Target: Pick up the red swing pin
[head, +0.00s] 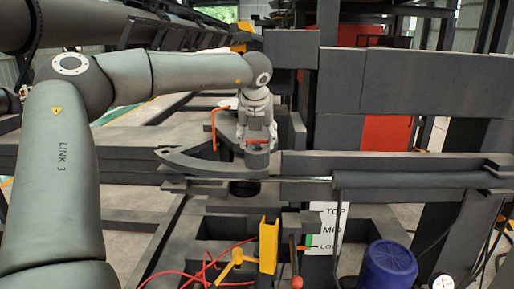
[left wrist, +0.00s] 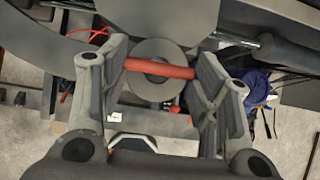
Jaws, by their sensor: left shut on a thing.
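The red swing pin (left wrist: 158,68) is a short red bar lying across the gap between both finger pads in the left wrist view. A small strip of its red also shows in the head view (head: 258,141), just above a dark round cylinder. My left gripper (head: 257,133) points down over that cylinder and is shut on the red pin; its two fingers also show in the left wrist view (left wrist: 162,62), touching the pin's ends. A grey disc with a dark centre (left wrist: 151,84) lies behind the pin. My right gripper is not in view.
An orange bent rod (head: 215,125) stands left of the gripper. A grey curved plate (head: 205,162) and a horizontal rod (head: 300,179) lie below it. A yellow bracket (head: 268,245), red cables (head: 205,268) and a blue container (head: 388,265) are in front. Dark beams surround the arm.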

